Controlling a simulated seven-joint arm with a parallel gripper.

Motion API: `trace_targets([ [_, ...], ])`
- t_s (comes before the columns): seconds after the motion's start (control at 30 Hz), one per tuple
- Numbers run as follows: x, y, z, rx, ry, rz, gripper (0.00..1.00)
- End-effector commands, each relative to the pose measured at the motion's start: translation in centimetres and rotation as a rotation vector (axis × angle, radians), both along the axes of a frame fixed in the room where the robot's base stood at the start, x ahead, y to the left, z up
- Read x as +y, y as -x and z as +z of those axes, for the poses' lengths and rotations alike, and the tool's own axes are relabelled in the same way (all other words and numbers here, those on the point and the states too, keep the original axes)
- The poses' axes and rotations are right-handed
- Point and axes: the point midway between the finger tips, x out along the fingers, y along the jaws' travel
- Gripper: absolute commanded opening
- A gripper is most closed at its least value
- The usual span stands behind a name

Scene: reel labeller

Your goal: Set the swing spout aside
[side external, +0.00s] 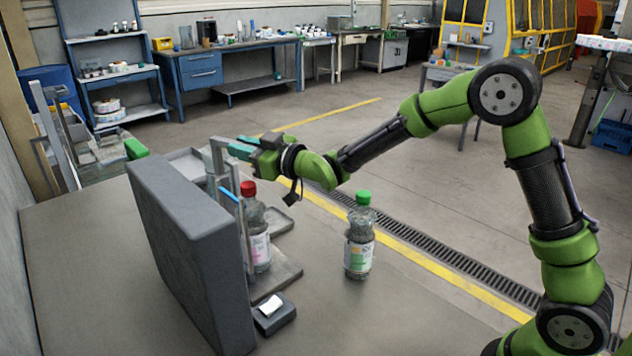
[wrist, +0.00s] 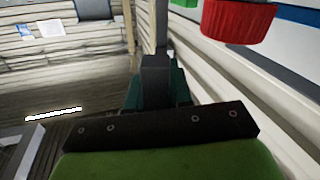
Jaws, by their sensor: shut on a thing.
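My gripper (side external: 240,147) has teal fingers and is shut on the grey swing spout (side external: 220,165) near its top, above the machine. In the wrist view, the gripper (wrist: 152,92) also shows with the grey spout (wrist: 155,68) between its fingers. The spout's lower part and its joint are hard to make out. A red-capped bottle (side external: 257,245) stands upright below and to the right of my gripper, beside the machine's thin posts. Its red cap (wrist: 240,18) is at the top right of the wrist view.
A large dark grey panel (side external: 190,265) stands left of the red-capped bottle. A green-capped bottle (side external: 359,252) stands upright on the table to the right. A small label printer (side external: 273,312) sits in front. Flat grey trays (side external: 270,218) lie behind the bottle. The table's right front is clear.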

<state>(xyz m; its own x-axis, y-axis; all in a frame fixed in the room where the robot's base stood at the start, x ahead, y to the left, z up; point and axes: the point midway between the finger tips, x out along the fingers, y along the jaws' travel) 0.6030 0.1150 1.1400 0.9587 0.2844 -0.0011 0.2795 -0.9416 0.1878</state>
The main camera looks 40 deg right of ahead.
Motion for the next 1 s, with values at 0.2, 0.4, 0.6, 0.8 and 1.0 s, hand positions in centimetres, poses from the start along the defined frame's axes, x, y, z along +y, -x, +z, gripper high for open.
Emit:
trace_targets([
  [0.2, -1.3, -0.5, -0.1, -0.003, 0.005, 0.177, 0.0],
  [0.4, -2.5, -1.3, 0.0, -0.008, 0.005, 0.346, 0.0],
  [0.6, -3.5, -2.3, -0.1, -0.008, 0.005, 0.531, 0.0],
  [0.8, -4.1, -3.1, -0.1, -0.008, 0.007, 0.677, 0.0],
  [1.0, -4.4, -3.7, -0.1, -0.008, 0.008, 0.779, 0.0],
])
